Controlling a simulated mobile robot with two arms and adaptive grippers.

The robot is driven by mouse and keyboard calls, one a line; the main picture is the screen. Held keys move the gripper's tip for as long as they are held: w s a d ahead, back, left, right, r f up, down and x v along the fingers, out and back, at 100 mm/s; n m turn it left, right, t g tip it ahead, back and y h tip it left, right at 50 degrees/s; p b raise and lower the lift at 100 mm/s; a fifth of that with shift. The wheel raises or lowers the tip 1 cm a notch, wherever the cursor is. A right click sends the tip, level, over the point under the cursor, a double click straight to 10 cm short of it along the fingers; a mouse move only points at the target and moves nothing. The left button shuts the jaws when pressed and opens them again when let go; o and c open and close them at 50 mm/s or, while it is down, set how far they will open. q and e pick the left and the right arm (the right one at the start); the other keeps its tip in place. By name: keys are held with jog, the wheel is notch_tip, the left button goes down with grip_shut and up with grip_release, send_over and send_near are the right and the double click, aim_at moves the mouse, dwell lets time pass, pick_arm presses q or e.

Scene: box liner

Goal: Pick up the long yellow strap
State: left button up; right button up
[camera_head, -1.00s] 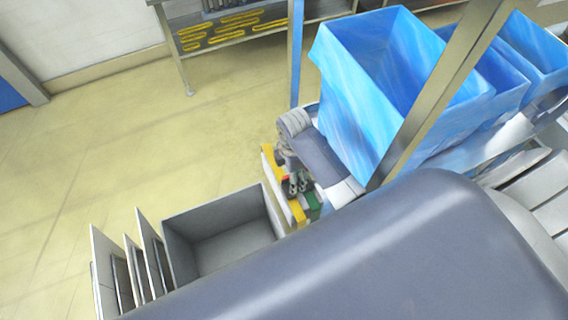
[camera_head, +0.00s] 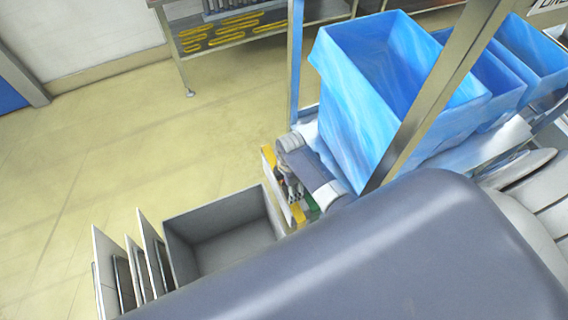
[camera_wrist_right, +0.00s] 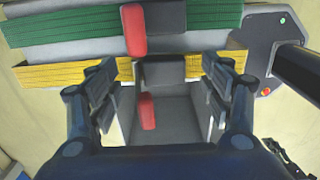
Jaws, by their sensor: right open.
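A long yellow strap (camera_wrist_right: 70,77) runs left to right across the right wrist view, over a pale panel. In the head view, parts of the yellow strap (camera_head: 269,157) show beside my right gripper (camera_head: 295,195); the arm hides the rest. In the right wrist view my right gripper (camera_wrist_right: 162,80) is open, its fingers spread left and right over the strap's line. I cannot tell whether they touch it. My left gripper is not in view.
A grey open bin (camera_head: 215,215) stands left of the gripper. Blue-lined boxes (camera_head: 350,110) stand right. Yellow coils (camera_head: 215,33) lie on a back shelf.

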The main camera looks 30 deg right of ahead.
jog(key=shift+f, duration=1)
jog(key=shift+c, duration=0.6)
jog(key=c, duration=1.1)
jog(key=shift+r, duration=0.1)
